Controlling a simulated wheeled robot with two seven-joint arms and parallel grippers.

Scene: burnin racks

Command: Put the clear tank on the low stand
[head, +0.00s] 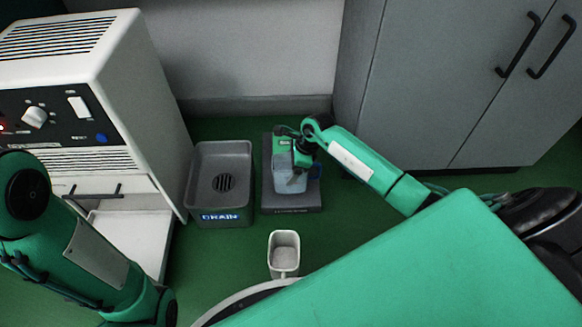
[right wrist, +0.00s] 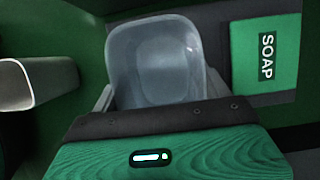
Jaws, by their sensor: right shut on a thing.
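The clear tank (head: 287,181) is a small see-through bluish tub at the middle of the head view. It also shows in the right wrist view (right wrist: 155,62), empty-looking, with its open top facing the camera. My right gripper (head: 300,168) is shut on the tank. The low stand (head: 292,210) is a dark grey slab on the green floor, and the tank is over it. I cannot tell whether the tank's base touches the stand. My left arm comes in at the left of the head view, but its gripper is out of view.
A green box marked SOAP (right wrist: 265,55) stands close beside the tank. A grey DRAIN basin (head: 222,152) is left of the stand. A white cup (head: 284,256) stands in front. A white machine (head: 150,90) is left, grey cabinets (head: 440,80) right.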

